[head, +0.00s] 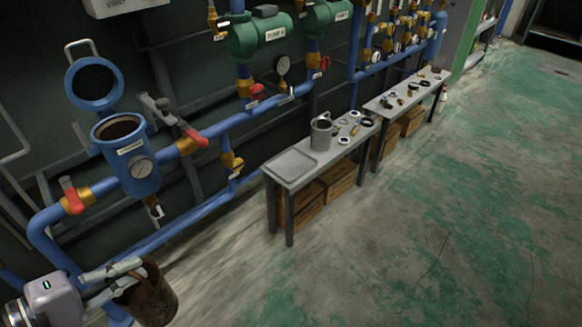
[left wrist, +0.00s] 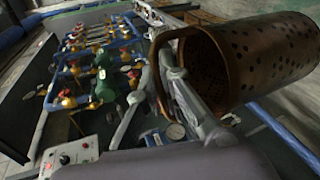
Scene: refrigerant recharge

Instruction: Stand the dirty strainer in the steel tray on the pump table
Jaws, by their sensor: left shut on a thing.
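The dirty strainer (head: 153,300) is a rusty brown perforated basket with a bail handle, at the bottom left of the head view. My left gripper (head: 122,277) is shut on its handle and holds it left of and nearer than the pump table (head: 283,179). In the left wrist view the strainer (left wrist: 265,60) lies across the upper right, its open mouth towards the fingers. The steel tray (head: 291,166) is shallow, grey and empty, on the near left end of the pump table. My right gripper is not in view.
A grey strainer-like can (head: 321,133) stands just beyond the tray, with small parts near it. The blue housing (head: 128,160) is open, its lid (head: 94,84) raised. Blue pipes and red-handled valves line the wall. Wooden crates (head: 338,176) sit under the table. The floor at right is clear.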

